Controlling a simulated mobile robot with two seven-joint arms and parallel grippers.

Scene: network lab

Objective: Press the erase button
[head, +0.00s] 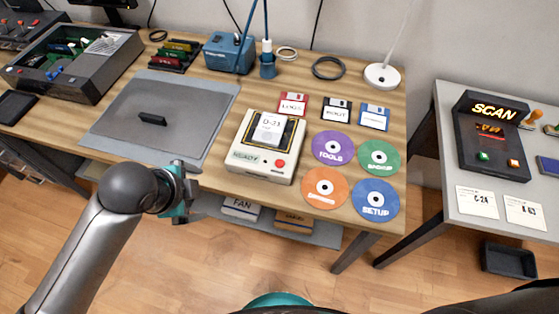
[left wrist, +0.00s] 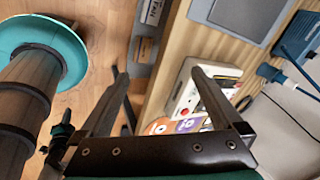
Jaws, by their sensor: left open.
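A cream box-shaped device (head: 240,158) stands on the wooden table, with a round red button (head: 279,163) at its front right and a dark recess on top. A grey item with a label reading D-31 (head: 270,128) lies in the recess. Lettering on the device's front is too small to read surely. My left gripper (head: 180,191) is open and empty, left of the device near the table's front edge and apart from the button. In the left wrist view the device (left wrist: 186,88) shows partly behind one finger of my open gripper (left wrist: 160,78). My right gripper is out of view.
Floppy disks (head: 336,109) and labelled discs (head: 332,147) lie right of the device. A grey mat (head: 195,115) lies to its left. A SCAN box (head: 492,135) with green and orange buttons stands on the right-hand table.

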